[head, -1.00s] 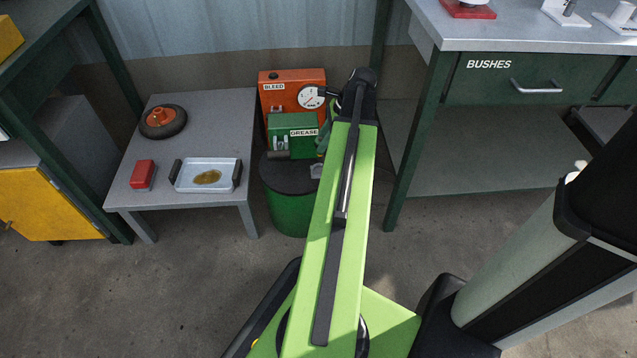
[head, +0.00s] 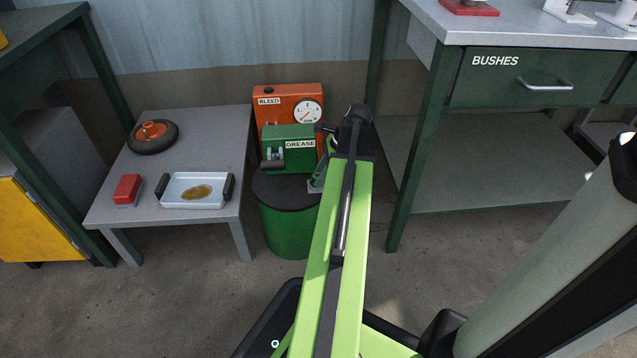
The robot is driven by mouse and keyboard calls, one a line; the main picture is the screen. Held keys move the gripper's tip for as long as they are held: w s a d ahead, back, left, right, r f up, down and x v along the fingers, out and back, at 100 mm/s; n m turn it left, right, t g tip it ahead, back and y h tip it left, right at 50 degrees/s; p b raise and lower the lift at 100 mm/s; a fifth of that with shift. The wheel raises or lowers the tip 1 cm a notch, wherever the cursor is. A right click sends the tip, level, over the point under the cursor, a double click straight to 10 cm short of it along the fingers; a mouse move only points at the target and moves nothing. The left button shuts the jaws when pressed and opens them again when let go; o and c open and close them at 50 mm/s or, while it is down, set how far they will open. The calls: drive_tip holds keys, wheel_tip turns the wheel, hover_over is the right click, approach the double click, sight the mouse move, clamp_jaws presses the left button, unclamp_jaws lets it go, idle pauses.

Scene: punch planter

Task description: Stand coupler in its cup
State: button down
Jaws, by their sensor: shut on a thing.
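My arm's green link runs up the middle of the head view to a black joint beside the grease box. My gripper is hidden behind the arm, so its jaws and whatever they hold do not show. I cannot make out the coupler or its cup. A green drum (head: 285,232) with a dark lid stands left of my arm. On or behind the lid are a green box marked GREASE (head: 300,144) and an orange box marked BLEED (head: 270,101) with a round gauge. A dark green part on a grey base (head: 316,187) sits on the lid's right, partly behind my arm.
A low grey table (head: 225,135) at left holds a wheel (head: 165,143), a red block (head: 126,188) and a white tray (head: 178,200) with a brownish puddle. A bench with a drawer marked BUSHES (head: 478,92) stands at right. Bare floor (head: 170,310) lies in front of the table.

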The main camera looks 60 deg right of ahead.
drive_tip(key=c, duration=1)
unclamp_jaws()
drive_tip(key=shift+o, duration=0.2)
drive_tip(key=p+v, duration=1.1)
drive_tip(key=v, duration=0.1)
